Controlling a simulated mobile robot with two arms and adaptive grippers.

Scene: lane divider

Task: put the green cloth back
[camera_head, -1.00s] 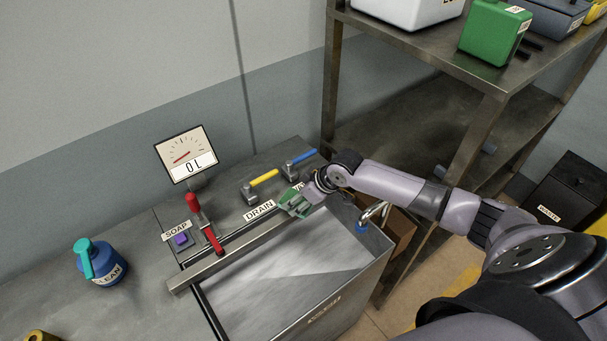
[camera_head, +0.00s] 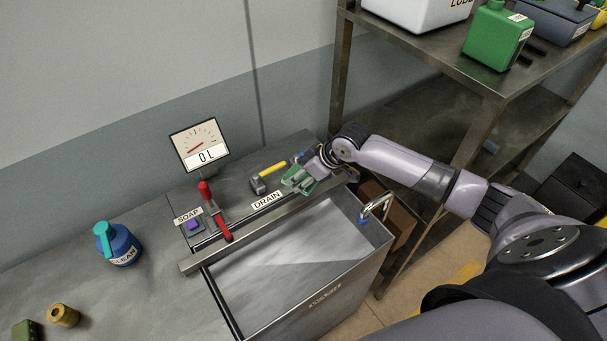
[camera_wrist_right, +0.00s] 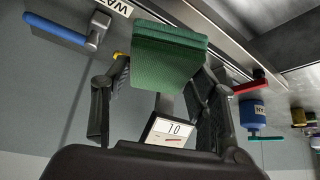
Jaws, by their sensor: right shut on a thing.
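The green cloth (camera_head: 297,180) is a folded, thick green pad held by my right gripper (camera_head: 304,174). It is over the back ledge of the sink, beside the yellow-handled valve and in front of the blue-handled one. In the right wrist view the cloth (camera_wrist_right: 168,58) sits between the two dark fingers of the right gripper (camera_wrist_right: 163,75), which is shut on it. I cannot tell whether the cloth touches the ledge. My left gripper is not in view.
The steel sink basin (camera_head: 290,265) is empty. Behind it are the yellow valve handle (camera_head: 272,169), a red lever (camera_head: 215,215), the purple soap button (camera_head: 193,224) and a gauge (camera_head: 199,145). A blue bottle (camera_head: 120,247) stands left. A metal shelf (camera_head: 440,65) rises at right.

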